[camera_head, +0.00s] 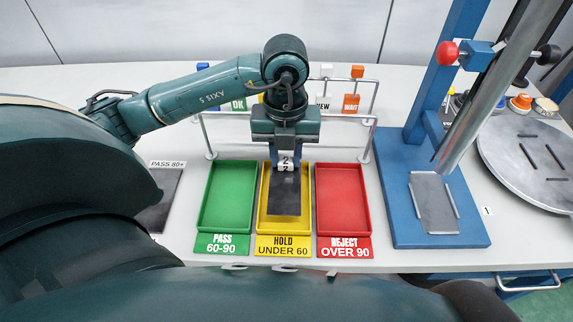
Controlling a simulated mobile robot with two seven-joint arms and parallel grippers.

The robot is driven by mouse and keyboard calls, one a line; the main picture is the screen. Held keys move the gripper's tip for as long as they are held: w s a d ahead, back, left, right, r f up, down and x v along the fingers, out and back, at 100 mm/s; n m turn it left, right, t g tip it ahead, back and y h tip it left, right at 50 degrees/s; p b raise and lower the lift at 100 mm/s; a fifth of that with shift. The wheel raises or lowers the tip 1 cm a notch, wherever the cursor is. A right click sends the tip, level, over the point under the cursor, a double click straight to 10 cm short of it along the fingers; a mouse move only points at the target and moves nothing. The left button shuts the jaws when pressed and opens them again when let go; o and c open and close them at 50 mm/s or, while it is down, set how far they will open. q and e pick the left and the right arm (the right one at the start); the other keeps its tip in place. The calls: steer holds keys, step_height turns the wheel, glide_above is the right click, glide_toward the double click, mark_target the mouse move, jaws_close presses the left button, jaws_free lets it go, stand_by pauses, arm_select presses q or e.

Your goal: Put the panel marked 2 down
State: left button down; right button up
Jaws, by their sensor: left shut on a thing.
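My left gripper (286,156) is shut on the dark flat panel marked 2 (285,194), holding it at its far end by the white tag with the number. The panel lies over the yellow tray (263,222), labelled HOLD UNDER 60, within its side walls as seen from above. I cannot tell whether it touches the tray floor. The green tray (227,196), labelled PASS 60-90, is empty on the left. The red tray (342,198), labelled REJECT OVER 90, is empty on the right. My right gripper is not in view.
A metal rail (375,95) with coloured tags runs behind the trays. A blue stand (435,190) with a slanted metal tube and a grey plate is on the right, beside a round slotted disc (530,158). A dark mat (158,205) labelled PASS 80+ lies left.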

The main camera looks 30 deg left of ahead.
arm_select(q)
steer(key=shift+f, duration=1.75)
steer(key=shift+f, duration=0.2)
steer(key=c, duration=1.1)
jaws_free()
steer(key=shift+c, duration=0.2)
steer(key=shift+r, duration=0.1)
step_height(320, 180, up, 11)
steer(key=shift+f, duration=0.1)
steer(key=shift+r, duration=0.7)
